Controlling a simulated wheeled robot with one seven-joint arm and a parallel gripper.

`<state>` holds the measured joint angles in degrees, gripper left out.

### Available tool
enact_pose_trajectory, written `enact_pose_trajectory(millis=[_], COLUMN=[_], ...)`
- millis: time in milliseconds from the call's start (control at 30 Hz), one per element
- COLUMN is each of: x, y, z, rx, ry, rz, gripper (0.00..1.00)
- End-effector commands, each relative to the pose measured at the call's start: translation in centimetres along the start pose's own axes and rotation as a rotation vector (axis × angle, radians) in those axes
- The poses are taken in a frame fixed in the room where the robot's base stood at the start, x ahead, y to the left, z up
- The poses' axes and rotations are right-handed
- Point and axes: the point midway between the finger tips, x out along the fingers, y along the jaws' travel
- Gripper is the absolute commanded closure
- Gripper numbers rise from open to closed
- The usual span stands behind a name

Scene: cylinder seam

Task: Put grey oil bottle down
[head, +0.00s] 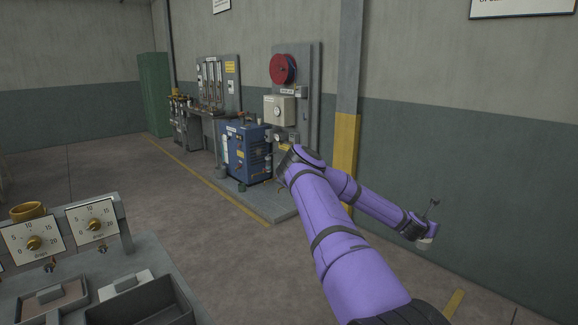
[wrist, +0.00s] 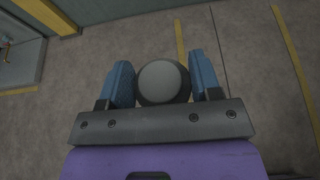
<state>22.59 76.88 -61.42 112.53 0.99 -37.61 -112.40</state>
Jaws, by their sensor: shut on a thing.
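The grey oil bottle (wrist: 163,80) shows from above in the wrist view as a round, light grey top with a darker rim. My gripper (wrist: 161,72) is shut on it, with one blue finger on each side. In the head view my gripper (head: 430,218) is at the far end of my purple arm, at right in front of the wall. A small pale part of the bottle (head: 426,241) shows below it. The bottle is over the floor; its base and its height above the floor cannot be told.
A grey bench with dials (head: 95,224) and a dark tray (head: 150,303) stands at lower left. A blue machine (head: 247,153) stands on a low plinth (head: 268,203) by the wall. Yellow lines mark the floor. Open floor (head: 150,205) lies between bench and plinth.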

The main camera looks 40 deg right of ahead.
Motion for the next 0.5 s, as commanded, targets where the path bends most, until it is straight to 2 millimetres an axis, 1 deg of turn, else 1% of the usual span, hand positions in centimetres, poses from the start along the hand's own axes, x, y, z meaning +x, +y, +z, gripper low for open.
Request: enact_pose_trajectory(millis=[33,67,100,167,200,267,300,367,400,467,500], x=[-1.2,-1.8,-2.7,-4.1,-5.2,-6.8,-7.9,-9.7,-11.0,-13.0,-14.3], y=[2.6,4.0,5.8,8.4,10.1,12.7,14.2,16.6,18.1,20.3,21.7], z=[-0.5,-0.8,-1.2,-1.9,-2.4,-3.0,-3.5,-4.3,-4.8,-5.6,-6.2], rx=[-0.015,-0.028,-0.042,-0.064,-0.079,-0.101,-0.115,-0.138,-0.153,-0.175,-0.19], ry=[0.0,0.001,0.001,0.001,0.001,0.0,0.001,0.001,0.001,0.002,0.001], rz=[0.049,0.075,0.112,0.164,0.199,0.253,0.288,0.342,0.377,0.431,0.466], gripper=[0.73,0.73,0.73,0.73,0.73,0.73,0.73,0.73,0.73,0.73,0.73])
